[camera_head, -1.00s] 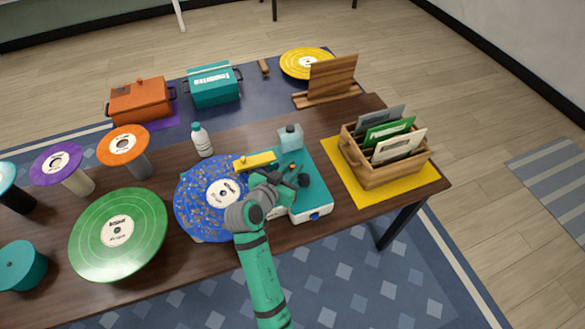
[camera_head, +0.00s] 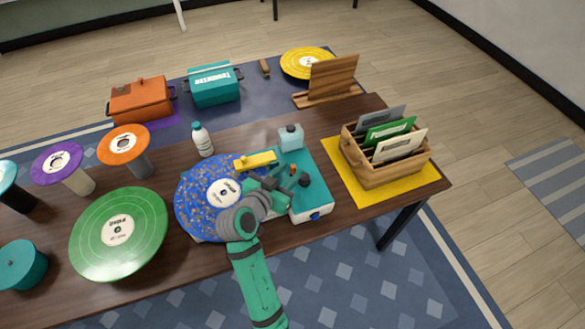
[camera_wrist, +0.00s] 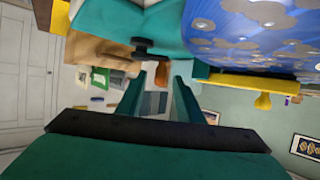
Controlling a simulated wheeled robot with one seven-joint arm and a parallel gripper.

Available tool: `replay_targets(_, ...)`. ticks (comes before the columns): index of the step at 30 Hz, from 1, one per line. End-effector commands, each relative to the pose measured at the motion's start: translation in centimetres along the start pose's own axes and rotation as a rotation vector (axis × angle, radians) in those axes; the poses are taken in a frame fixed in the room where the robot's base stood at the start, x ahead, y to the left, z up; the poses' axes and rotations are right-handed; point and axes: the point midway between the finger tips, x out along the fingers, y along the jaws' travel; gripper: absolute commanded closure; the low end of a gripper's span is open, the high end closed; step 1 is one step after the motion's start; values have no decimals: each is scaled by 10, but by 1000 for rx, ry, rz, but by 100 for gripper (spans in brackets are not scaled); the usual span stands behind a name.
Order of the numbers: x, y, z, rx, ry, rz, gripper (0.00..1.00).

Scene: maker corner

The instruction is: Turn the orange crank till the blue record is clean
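The blue record (camera_head: 203,207) lies flat on the left of a teal and white machine (camera_head: 318,190), speckled with grey-brown spots. Its spotted surface also fills the upper right of the wrist view (camera_wrist: 285,45). A yellow bar (camera_head: 257,160) reaches over the record. The orange crank handle (camera_wrist: 161,76) shows small in the wrist view, beside a black knob (camera_wrist: 143,45); the handle is also in the head view (camera_head: 292,168). My gripper (camera_wrist: 158,80) has its two teal fingers apart, with the handle in the gap near the tips. I see no contact with it.
A bottle (camera_head: 202,140) and a pale blue container (camera_head: 291,137) stand behind the machine. A wooden crate of sleeves (camera_head: 380,174) stands at right on a yellow mat. A green record (camera_head: 120,233) is at left. Some table front is bare.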

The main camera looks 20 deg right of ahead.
Motion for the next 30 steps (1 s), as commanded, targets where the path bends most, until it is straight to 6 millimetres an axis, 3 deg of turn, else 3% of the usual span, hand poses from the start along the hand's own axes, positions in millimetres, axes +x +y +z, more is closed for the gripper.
replay_targets(6, -43, -1, 0, 0, 1, -5, 67)
replay_targets(13, -70, 0, 1, -1, 0, -2, 67)
replay_targets(26, -76, 0, 0, 0, -2, 0, 67)
replay_targets(30, -65, 10, 0, -6, -43, 8, 67)
